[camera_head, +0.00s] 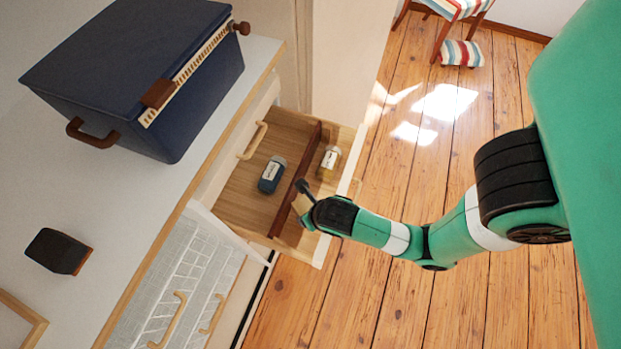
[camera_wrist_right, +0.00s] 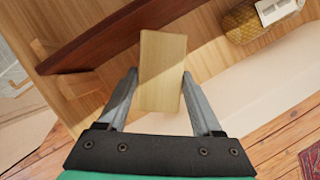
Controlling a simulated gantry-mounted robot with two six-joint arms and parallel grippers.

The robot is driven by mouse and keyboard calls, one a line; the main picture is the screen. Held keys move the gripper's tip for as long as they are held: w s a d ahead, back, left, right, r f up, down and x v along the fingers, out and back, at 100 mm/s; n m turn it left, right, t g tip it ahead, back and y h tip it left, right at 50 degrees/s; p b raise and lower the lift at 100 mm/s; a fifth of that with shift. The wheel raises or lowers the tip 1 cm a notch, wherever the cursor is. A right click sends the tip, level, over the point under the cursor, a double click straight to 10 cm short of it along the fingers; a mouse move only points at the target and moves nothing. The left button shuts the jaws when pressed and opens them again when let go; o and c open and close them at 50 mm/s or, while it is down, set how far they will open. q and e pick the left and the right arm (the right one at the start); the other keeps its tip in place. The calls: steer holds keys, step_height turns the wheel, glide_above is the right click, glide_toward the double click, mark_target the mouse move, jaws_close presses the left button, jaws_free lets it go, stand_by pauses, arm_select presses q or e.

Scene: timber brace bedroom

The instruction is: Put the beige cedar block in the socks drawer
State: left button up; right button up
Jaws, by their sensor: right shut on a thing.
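The beige cedar block (camera_wrist_right: 162,70) is between the fingers of my right gripper (camera_wrist_right: 165,92), which is shut on it. In the head view my right gripper (camera_head: 303,197) is over the near part of an open wooden drawer (camera_head: 236,203), by its dark divider (camera_head: 291,182). In the wrist view the block's far end overlaps the divider; its height above the drawer floor is unclear. A dark blue labelled bundle (camera_head: 271,175) lies left of the divider, and a mustard labelled bundle (camera_head: 329,160) lies right of it. My left gripper is not in view.
A large dark blue box (camera_head: 130,75) and a small black block-like object (camera_head: 58,251) stand on the white dresser top (camera_head: 150,212). Another compartment with pale slatted fronts (camera_head: 180,275) is below. A striped chair (camera_head: 455,8) stands on the wood floor, far back.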

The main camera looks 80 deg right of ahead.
steer(key=o, duration=1.5)
steer(key=p+v, duration=0.7)
steer(key=v, duration=0.4)
steer(key=shift+a+r+p, duration=0.1)
steer(key=shift+r+p, duration=0.2)
steer(key=shift+p, duration=0.05)
